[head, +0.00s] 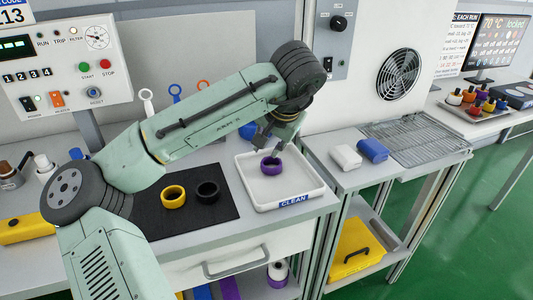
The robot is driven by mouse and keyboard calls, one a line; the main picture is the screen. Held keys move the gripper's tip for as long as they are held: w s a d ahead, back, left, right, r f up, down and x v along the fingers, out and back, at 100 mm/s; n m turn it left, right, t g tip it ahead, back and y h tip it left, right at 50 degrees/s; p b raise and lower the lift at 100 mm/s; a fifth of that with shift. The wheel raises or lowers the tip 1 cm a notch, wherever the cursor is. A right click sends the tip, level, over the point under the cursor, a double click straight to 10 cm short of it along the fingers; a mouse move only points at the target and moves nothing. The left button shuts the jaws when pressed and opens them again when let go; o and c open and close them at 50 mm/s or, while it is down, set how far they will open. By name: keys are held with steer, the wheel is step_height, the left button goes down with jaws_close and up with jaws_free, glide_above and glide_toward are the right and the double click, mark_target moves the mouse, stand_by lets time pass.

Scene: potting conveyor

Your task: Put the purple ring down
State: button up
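The purple ring (270,167) shows over the floor of the white tray (301,199) labelled CLEAN. I cannot tell whether it rests on the tray or hangs just above it. My gripper (271,150) points down from the end of my arm, directly above the ring. A fingertip appears to meet the ring's upper rim. The fingers are small and partly hidden, so I cannot tell whether they are shut on the ring or open around it.
A yellow ring (173,197) and a black ring (207,192) lie on a black mat (200,224) left of the tray. A white block (345,157) and a blue block (372,150) sit on the right counter, beside a wire rack (425,138). The rest of the tray looks empty.

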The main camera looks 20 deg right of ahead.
steer(key=v, duration=0.7)
steer(key=shift+s+r+b, duration=0.15)
steer(key=shift+r+b, duration=0.1)
steer(key=shift+b, duration=0.05)
